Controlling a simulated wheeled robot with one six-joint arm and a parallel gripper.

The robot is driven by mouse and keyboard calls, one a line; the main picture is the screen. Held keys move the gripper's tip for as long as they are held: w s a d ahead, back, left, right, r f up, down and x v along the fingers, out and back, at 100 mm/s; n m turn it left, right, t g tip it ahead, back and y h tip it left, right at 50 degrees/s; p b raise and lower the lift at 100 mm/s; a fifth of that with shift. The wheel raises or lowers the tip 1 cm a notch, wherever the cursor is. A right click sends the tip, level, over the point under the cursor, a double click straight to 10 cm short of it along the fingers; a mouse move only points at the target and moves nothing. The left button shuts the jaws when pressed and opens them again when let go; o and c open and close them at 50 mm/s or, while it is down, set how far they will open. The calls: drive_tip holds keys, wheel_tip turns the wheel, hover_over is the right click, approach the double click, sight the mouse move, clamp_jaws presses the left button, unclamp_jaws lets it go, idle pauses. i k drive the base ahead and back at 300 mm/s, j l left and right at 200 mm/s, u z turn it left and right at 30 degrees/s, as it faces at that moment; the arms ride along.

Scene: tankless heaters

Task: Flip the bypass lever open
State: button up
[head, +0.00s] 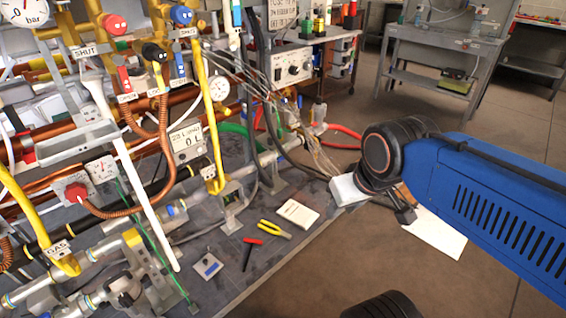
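No readable label says bypass, so I cannot tell for sure which lever it is. A long yellow lever (207,110) hangs down at the centre of the pipe rig. A long white bar (130,170) slants down to its left. A small red lever (125,79) and a small blue lever (180,66) sit higher up, above small tags. A yellow handle (28,222) is at the lower left by a GAS tag. My gripper (400,208) is at the right, below my black wrist, well apart from the levers. Its fingers are mostly hidden.
Yellow-handled pliers (275,229), a red-handled tool (252,252) and a cream pad (298,214) lie on the rig's base. Hoses and thin wires (300,130) hang between the rig and my arm. A grey bench (440,60) stands behind. Floor between is open.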

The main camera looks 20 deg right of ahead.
sight(170, 210)
drive_tip(key=i+u, duration=0.8)
